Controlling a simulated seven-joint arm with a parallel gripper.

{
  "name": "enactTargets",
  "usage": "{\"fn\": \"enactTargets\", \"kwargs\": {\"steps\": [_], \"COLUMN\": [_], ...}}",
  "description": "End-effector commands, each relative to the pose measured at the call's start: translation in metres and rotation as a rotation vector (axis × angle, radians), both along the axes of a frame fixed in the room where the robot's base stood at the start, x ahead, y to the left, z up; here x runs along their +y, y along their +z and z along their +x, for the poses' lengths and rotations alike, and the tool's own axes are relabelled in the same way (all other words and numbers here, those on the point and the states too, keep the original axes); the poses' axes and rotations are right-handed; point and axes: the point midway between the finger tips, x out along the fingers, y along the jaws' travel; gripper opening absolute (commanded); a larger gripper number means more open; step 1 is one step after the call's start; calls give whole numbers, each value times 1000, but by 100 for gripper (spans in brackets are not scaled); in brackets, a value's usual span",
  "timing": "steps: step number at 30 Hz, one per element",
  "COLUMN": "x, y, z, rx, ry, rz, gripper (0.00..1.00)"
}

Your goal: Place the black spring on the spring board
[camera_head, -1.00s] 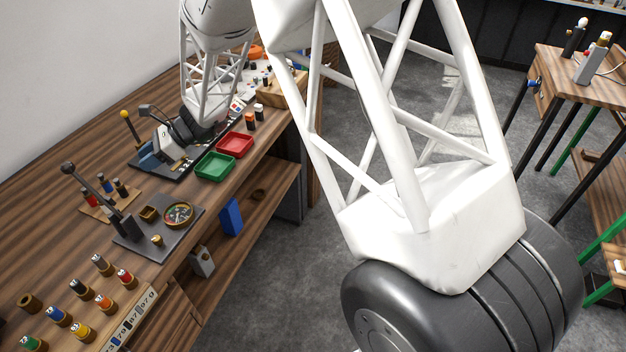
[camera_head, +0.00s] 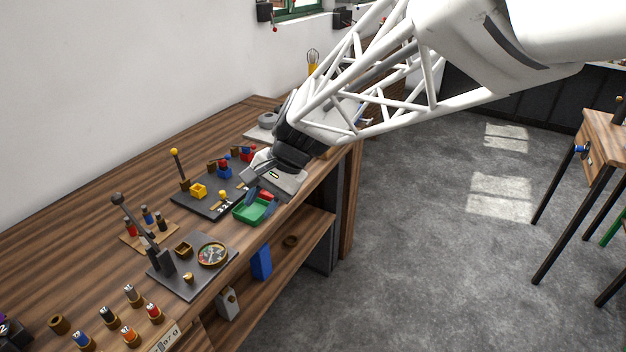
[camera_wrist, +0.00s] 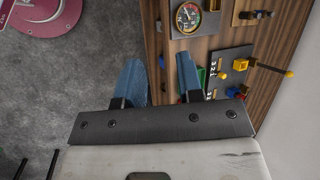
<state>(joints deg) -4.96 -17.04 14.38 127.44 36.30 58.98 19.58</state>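A small wooden board (camera_head: 135,238) lies on the bench at the left in the head view, and I take it for the spring board. Red, blue and black-looking upright pieces stand on it. The dark one (camera_head: 161,221) at its right end may be the black spring, but it is too small to be sure. My gripper (camera_head: 252,182) is to the right of this board, above the bench by the trays. In the wrist view its two blue fingers (camera_wrist: 158,62) are spread apart with nothing between them. No spring is clear in the wrist view.
A grey plate with a round gauge (camera_head: 212,254) and a tall lever (camera_head: 130,215) stands near the small board. A green tray (camera_head: 252,211) is below my gripper, and a red tray is partly hidden. Several colour-marked cylinders stand front left.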

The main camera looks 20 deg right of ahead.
Motion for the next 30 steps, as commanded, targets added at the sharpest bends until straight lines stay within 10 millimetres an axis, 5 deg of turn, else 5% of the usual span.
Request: {"fn": "enactTargets", "kwargs": {"steps": [18, 30], "x": [-109, -135], "y": [21, 21], "z": [-142, -175], "rx": [-331, -390], "ry": [404, 515], "rz": [-457, -590], "gripper": [34, 34]}}
